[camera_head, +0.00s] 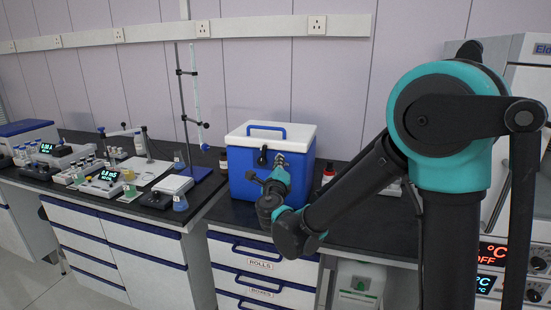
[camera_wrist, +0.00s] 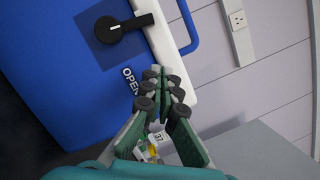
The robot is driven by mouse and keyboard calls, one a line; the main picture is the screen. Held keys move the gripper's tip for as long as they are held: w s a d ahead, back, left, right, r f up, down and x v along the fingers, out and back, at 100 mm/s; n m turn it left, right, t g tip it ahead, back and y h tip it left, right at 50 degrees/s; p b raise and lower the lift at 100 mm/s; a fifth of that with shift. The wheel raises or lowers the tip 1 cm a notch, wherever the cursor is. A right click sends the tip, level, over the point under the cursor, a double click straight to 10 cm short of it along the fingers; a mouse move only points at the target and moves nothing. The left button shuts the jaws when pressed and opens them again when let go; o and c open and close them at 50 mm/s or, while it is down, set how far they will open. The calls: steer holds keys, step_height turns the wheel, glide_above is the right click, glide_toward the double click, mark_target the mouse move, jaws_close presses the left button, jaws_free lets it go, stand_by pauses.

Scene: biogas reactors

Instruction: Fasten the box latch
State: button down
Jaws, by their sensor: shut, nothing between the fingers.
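The box is a blue cooler (camera_head: 238,180) with a white lid (camera_head: 262,134) and a blue carry handle, standing on the dark bench. Its latch (camera_head: 263,156) is a small black lever on the front, just below the lid. In the wrist view the latch (camera_wrist: 122,27) has a round hub on a darker blue square, and its lever points toward the white lid edge. The word OPEN is printed beside it. My gripper (camera_wrist: 163,88) is shut and empty, in front of the box and apart from the latch. In the head view it shows just right of the latch (camera_head: 282,160).
Small bottles (camera_head: 328,173) stand right of the box, partly behind my arm. A burette stand (camera_head: 183,100), meters and flasks fill the bench to the left. An oven with lit displays (camera_head: 495,270) stands at the right. Some bare bench top lies in front of the box.

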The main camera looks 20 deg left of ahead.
steer(key=r+v, duration=0.1)
steer(key=v, duration=0.6)
steer(key=shift+s+d+f, duration=0.15)
steer(key=shift+s+d, duration=0.1)
steer(key=shift+d, duration=0.1)
